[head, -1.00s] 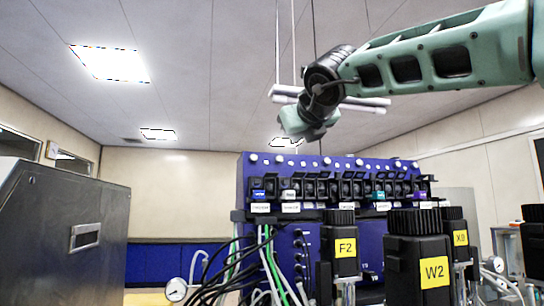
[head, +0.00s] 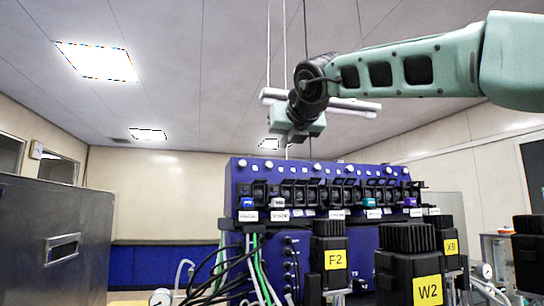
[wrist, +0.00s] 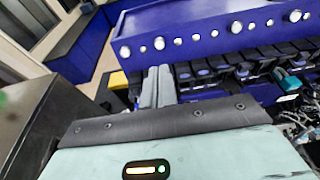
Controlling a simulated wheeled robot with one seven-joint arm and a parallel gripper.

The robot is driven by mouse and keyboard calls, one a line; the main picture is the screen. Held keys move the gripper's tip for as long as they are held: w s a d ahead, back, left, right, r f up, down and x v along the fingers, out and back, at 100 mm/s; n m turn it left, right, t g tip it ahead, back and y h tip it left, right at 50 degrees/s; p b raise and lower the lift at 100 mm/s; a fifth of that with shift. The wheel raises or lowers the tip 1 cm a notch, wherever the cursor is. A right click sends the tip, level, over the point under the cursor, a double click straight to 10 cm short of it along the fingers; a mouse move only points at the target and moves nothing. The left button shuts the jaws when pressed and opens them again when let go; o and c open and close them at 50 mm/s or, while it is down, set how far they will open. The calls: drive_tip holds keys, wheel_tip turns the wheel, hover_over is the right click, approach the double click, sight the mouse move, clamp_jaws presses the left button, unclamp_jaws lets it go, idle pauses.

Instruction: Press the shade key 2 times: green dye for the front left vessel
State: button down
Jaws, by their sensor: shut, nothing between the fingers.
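A blue control cabinet (head: 300,172) stands mid-picture with a row of black modules. Coloured keys show on that row: blue (head: 246,202), white (head: 275,202), teal (head: 370,202) and purple (head: 410,202). Their small labels are too blurred to read surely, so I cannot tell which is the shade key. Black-topped vessel units marked F2 (head: 328,243), W2 (head: 408,270) and X9 (head: 441,248) stand in front. My gripper (head: 291,148) is above the cabinet's top edge, pointing down. In the wrist view its grey fingers (wrist: 158,86) are together and empty, beside the cabinet's left end.
A grey metal cabinet (head: 55,225) stands at the left. Black, green and white tubes (head: 255,270) hang before the blue cabinet's left part. Gauges (head: 162,297) and more black units (head: 528,250) stand low in front.

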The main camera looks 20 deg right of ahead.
sight(269, 164)
drive_tip(key=p+x, duration=0.3)
drive_tip(key=x, duration=0.6)
drive_tip(key=shift+w+p, duration=0.2)
drive_tip(key=shift+p, duration=0.15)
drive_tip(key=shift+w+f, duration=0.25)
drive_tip(key=shift+w, duration=0.35)
drive_tip(key=shift+w, duration=0.1)
